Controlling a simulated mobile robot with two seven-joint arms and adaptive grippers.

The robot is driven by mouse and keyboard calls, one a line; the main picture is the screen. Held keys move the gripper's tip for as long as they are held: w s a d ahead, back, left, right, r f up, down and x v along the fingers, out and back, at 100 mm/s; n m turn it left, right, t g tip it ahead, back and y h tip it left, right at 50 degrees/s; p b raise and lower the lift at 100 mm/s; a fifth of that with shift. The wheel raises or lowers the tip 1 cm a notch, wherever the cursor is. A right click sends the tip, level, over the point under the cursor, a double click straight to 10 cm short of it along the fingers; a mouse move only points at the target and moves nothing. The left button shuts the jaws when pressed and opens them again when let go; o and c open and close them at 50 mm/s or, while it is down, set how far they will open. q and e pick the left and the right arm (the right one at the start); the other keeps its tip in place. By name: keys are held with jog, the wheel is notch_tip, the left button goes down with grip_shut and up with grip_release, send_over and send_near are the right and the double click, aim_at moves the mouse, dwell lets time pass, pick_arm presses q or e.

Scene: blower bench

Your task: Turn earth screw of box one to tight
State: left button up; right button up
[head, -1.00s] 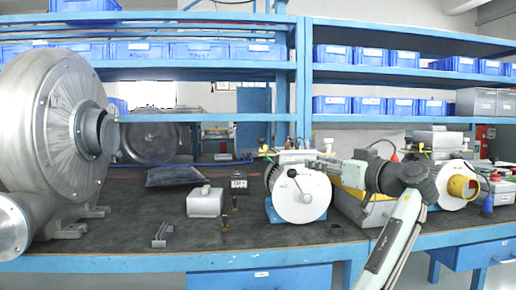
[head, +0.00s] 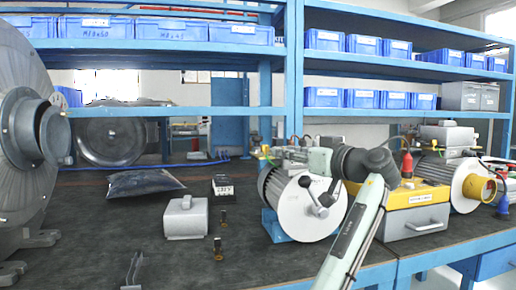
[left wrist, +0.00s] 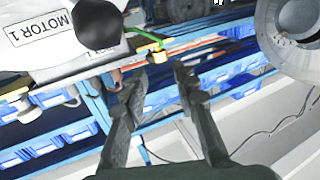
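Motor one (head: 308,222), a grey ribbed body with a white disc and black knobbed lever, stands on the bench in the head view. In the left wrist view a white surface labelled MOTOR 1 (left wrist: 40,30) and a black ball knob (left wrist: 98,22) fill the upper left. A green-yellow earth wire (left wrist: 178,42) ends at a yellow-ringed fitting (left wrist: 155,57) there. My left gripper (left wrist: 162,78) is open and empty, its fingertips near that fitting. I cannot tell whether they touch it. The screw head is not clear. In the head view its fingers blend into the motor's top.
A yellow-and-grey case (head: 415,212) and a second motor (head: 465,185) stand to the right. A grey metal box (head: 186,218), a dark bag (head: 145,183) and a large blower (head: 25,140) are to the left. Bare bench lies in front of the box.

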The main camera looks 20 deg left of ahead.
aim_at(268, 148)
pick_arm(q)
jog(key=x, duration=0.8)
jog(key=shift+p, duration=0.3)
pick_arm(e)
jog(key=shift+s+d+f+g+h, duration=0.4)
jog(key=shift+s+d+f+g, duration=0.45)
jog(key=shift+d+f, duration=0.15)
pick_arm(q)
jog(key=shift+c, duration=0.3)
grip_shut()
